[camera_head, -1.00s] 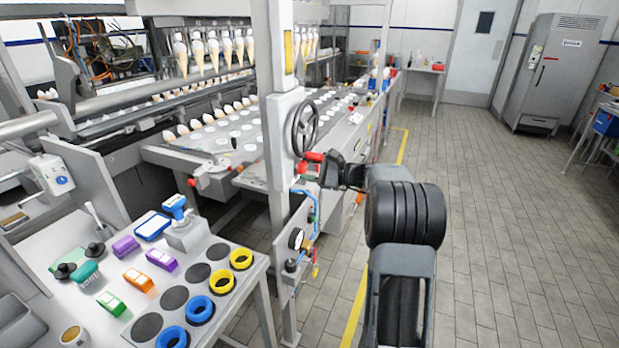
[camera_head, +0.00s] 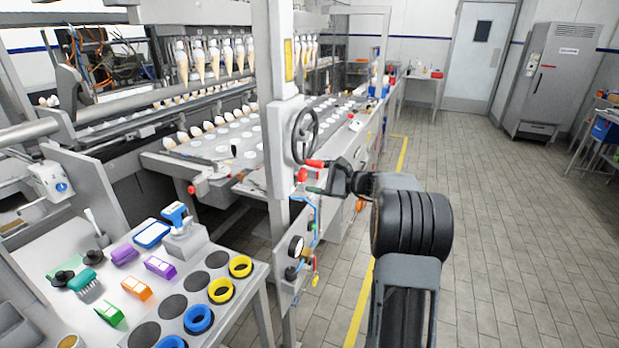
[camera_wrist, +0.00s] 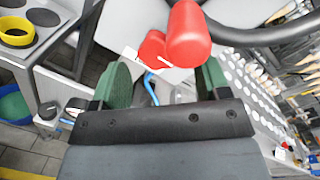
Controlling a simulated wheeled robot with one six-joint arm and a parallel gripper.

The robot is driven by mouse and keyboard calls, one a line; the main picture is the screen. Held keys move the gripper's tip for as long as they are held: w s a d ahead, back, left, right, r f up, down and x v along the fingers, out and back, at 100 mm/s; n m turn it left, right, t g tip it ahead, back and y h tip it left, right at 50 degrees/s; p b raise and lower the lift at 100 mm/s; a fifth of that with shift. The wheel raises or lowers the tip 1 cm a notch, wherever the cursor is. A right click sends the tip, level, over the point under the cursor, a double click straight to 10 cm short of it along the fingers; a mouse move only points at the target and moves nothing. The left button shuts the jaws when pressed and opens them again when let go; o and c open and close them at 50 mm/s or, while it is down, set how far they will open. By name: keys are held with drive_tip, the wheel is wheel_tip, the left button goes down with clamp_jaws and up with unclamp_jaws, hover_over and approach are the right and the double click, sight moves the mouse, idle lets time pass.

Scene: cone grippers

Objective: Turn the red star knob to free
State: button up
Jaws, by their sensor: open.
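The red star knob (camera_head: 301,175) is on the grey post, just below the handwheel. In the wrist view the knob (camera_wrist: 152,47) is partly hidden behind the handwheel's red cylindrical handle (camera_wrist: 188,35). A small white label lies beside it; I cannot read its words or tell the knob's setting. My gripper (camera_head: 323,180) is to the right of the knob, its jaws turned toward the post. In the wrist view my gripper (camera_wrist: 162,80) is open, with green finger pads apart and nothing held. The knob shows beyond the gap between the pads, with no visible contact.
The dark handwheel (camera_head: 305,135) stands close above my gripper, its handle near the jaws. A gauge (camera_head: 296,246) and blue hose (camera_head: 308,212) sit lower on the post. A worktable (camera_head: 235,315) with coloured rings is at lower left. Tiled floor at right is clear.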

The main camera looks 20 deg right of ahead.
drive_tip(key=b+v, duration=0.1)
drive_tip(key=v, duration=1)
drive_tip(key=shift+s+d, duration=0.25)
drive_tip(key=shift+d, duration=0.1)
wheel_tip(320, 180, down, 9)
drive_tip(key=s+a+g+h, duration=0.1)
drive_tip(key=s+g+h, duration=0.1)
drive_tip(key=g+h, duration=0.1)
drive_tip(key=s+a+f+n+g+h+p, duration=0.1)
drive_tip(key=s+a+f+n+g+h, duration=0.3)
drive_tip(key=s+a, duration=0.35)
drive_tip(key=s+a+r+n+g+h+p, duration=0.1)
drive_tip(key=s+a+r+n+h+p, duration=0.2)
drive_tip(key=s+a+r+n+h, duration=0.3)
drive_tip(key=s+a+n, duration=0.5)
drive_tip(key=a+n, duration=0.2)
drive_tip(key=a, duration=0.1)
drive_tip(key=shift+a+r, duration=0.25)
drive_tip(key=shift+a, duration=0.05)
